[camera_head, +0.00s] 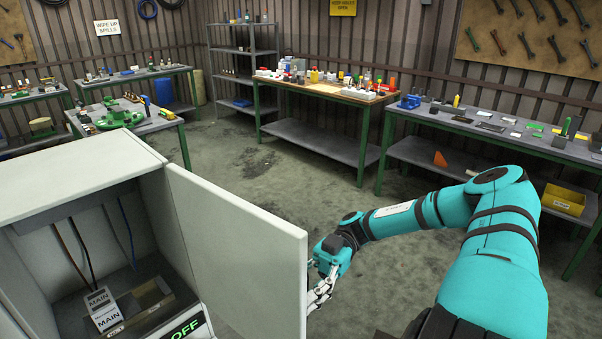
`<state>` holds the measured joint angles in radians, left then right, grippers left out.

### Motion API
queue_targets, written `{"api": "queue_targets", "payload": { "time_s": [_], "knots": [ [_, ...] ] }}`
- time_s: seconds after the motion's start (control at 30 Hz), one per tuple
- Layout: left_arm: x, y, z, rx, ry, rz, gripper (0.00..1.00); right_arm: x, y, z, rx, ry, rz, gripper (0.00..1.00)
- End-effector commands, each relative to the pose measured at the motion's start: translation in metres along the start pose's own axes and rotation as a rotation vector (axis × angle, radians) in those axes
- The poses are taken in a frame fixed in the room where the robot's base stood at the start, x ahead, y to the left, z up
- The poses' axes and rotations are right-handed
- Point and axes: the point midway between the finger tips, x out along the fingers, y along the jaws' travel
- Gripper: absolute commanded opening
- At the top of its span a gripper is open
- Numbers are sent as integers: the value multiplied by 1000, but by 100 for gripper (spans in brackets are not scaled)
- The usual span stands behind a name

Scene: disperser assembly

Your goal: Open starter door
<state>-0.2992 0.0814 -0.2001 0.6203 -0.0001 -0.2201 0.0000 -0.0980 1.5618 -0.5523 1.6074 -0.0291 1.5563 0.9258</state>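The starter cabinet (65,182) stands at the left, a pale grey box with wires inside. Its door (240,255) stands swung open toward the right, and the inside is in plain view. Inside are a block labelled MAIN (102,308) and, lower, a plate marked OFF (186,328). My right gripper (318,298) is at the door's outer free edge, pointing down. Its fingers are partly hidden by the door, so I cannot tell whether they touch or grip it. My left gripper is not in view.
Workbenches with tools and parts line the walls, including a middle bench (330,90) and a right bench (480,128). A shelf rack (245,65) stands at the back. A yellow bin (563,200) sits under the right bench. The floor (270,165) beyond the door is clear.

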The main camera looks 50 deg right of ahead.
Motion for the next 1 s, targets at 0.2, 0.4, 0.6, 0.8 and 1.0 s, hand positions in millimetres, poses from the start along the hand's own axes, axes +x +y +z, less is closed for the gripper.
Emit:
{"api": "queue_targets", "payload": {
  "time_s": [0.2,0.4,0.6,0.8,1.0],
  "knots": [
    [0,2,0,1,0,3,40,0,0,0,-2,1,1,42],
    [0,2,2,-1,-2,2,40,-6,1,0,-3,0,3,42],
    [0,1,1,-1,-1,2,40,-41,2,0,-4,-1,7,42],
    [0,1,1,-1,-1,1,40,-82,2,0,-7,1,7,42],
    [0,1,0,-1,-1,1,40,-109,2,0,-6,1,4,42]
  ]
}}
